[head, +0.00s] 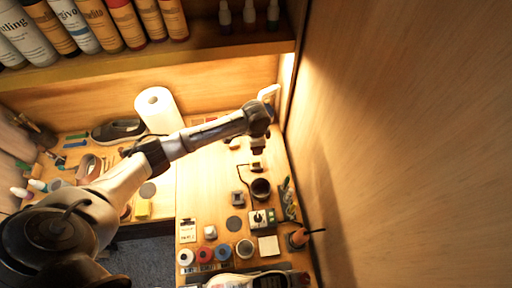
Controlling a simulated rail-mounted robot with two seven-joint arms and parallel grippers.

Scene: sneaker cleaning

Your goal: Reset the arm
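My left arm comes in from the left and reaches over the workbench (205,180) to the back right. Its gripper (258,148) hangs down over the bench near the right wall. It is small and dark here, and I cannot tell whether its fingers are open or shut or hold anything. My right gripper is not in view. A dark shoe (118,131) lies at the back left of the bench. What looks like a light shoe (240,281) is cut off by the bottom edge.
A paper towel roll (158,110) stands behind my arm. A shelf (150,63) with several bottles is above. A dark cup (261,188), jars, a white square (268,245) and small tools crowd the bench's right side. A wooden wall (400,140) closes the right.

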